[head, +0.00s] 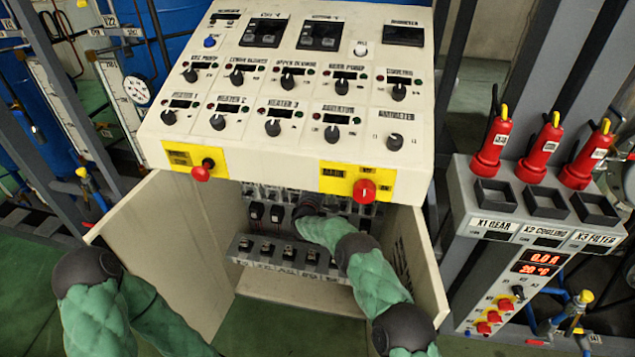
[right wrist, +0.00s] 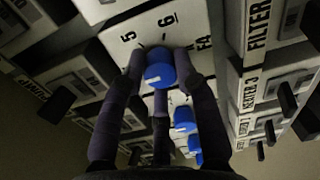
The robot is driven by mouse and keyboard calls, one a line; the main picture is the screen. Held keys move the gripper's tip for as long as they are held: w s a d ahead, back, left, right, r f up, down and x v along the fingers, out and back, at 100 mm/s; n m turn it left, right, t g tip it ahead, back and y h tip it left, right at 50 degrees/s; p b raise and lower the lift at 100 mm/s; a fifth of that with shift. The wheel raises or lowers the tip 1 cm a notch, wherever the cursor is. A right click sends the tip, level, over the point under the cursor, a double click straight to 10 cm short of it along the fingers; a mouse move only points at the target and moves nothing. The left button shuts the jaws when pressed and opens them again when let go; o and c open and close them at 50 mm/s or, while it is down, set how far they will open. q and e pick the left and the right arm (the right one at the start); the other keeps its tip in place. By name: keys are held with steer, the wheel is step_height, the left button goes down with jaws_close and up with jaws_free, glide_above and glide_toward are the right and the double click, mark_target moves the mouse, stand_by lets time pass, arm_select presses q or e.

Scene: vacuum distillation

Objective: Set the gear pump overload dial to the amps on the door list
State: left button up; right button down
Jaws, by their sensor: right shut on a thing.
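My right gripper (right wrist: 160,72) has its fingers closed around a round blue dial (right wrist: 161,76) on a white overload unit. The numbers 5 and 6 are printed just above this dial. A pale mark shows low on its face, but its exact setting is unclear. The unit's name label is mostly hidden by a finger. In the head view my right arm reaches into the open cabinet (head: 200,240) under the console, and its gripper is lost in the dark there. The right door (head: 412,262) carries dark print inside, too small to read. My left gripper is out of view.
More blue dials (right wrist: 184,120) sit in a row beyond the held one. Black levers (right wrist: 62,103) stick out on both sides. The sloped console (head: 285,100) hangs above the opening, with red knobs (head: 364,190) on its front edge. The left door (head: 150,235) stands open.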

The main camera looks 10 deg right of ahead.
steer(key=shift+s+d+f, duration=0.15)
steer(key=shift+s+f, duration=0.05)
steer(key=shift+f, duration=0.35)
steer(key=c, duration=0.9)
jaws_free()
steer(key=shift+c, duration=0.2)
steer(key=shift+d+r, duration=0.15)
steer(key=shift+r, duration=0.2)
steer(key=shift+a+r, duration=0.1)
steer(key=shift+a, duration=0.15)
steer(key=v, duration=1.1)
steer(key=shift+s, duration=0.45)
